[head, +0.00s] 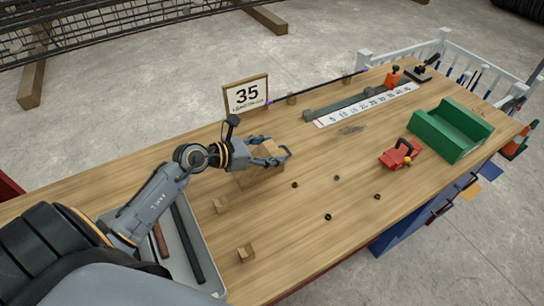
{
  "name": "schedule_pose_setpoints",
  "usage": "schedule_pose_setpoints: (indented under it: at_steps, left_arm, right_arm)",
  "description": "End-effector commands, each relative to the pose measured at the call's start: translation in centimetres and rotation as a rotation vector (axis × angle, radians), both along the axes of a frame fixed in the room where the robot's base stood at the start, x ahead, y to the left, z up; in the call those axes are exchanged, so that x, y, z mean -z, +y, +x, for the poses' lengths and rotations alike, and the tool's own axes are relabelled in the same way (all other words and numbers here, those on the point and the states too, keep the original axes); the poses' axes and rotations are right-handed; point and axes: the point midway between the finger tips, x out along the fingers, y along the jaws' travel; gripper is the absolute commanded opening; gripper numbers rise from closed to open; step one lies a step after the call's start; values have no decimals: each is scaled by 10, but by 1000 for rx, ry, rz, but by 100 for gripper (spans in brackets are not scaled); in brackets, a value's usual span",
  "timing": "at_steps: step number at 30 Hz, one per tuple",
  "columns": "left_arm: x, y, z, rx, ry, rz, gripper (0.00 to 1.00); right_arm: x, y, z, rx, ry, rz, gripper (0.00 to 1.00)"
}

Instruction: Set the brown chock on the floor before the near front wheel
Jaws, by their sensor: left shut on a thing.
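My left gripper (275,158) reaches in from the left over the wooden workbench. It is shut on a brown wooden block (262,173), which looks like the brown chock and is partly hidden by the fingers. The block's colour is close to the bench top, and I cannot tell whether it touches the bench. My right gripper is not in view. No wheel shows in this view.
A grey tray (205,268) lies front left. Concrete floor (150,85) lies behind.

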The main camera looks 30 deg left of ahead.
Motion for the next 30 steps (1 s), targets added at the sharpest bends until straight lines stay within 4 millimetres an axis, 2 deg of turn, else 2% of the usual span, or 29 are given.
schedule_pose_setpoints:
  at_steps: [3,9,21,22,24,25,30]
  left_arm:
    - [9,-2,8,1,0,-4,26]
    - [35,-1,6,-1,1,-4,26]
    - [42,-1,6,1,-1,0,26]
    - [41,-1,6,1,0,0,70]
    - [41,-1,6,1,1,0,84]
    - [41,-1,6,1,0,0,88]
    - [41,-1,6,1,0,0,88]
  right_arm:
    - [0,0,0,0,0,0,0]
    - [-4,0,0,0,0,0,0]
    - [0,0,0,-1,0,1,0]
    - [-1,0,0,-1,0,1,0]
    - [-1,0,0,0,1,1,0]
    - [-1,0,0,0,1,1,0]
    - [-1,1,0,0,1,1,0]
